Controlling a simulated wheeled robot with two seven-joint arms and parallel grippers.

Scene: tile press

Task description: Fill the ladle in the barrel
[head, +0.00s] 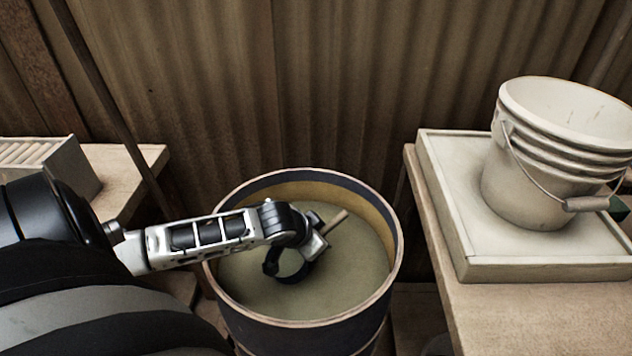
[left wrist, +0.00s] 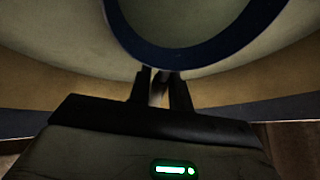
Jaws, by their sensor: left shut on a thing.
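The barrel (head: 396,262) is dark with a pale rim and holds a murky olive-coloured liquid (head: 350,262). My left gripper (head: 318,240) reaches into the barrel from the left and is shut on the ladle. A dark round rim, apparently the ladle's bowl, shows low at the liquid in the head view. In the left wrist view the gripper fingers (left wrist: 160,85) close just below a large dark blue rim (left wrist: 190,62). Inside it is olive-toned; I cannot tell how full it is. My right gripper is not in view.
A white bucket (head: 535,185) with a wire handle stands on a pale tray (head: 462,225) on the right table (head: 530,310). A left table (head: 140,160) carries a grey ribbed box (head: 70,165). A corrugated wall (head: 340,80) stands behind the barrel.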

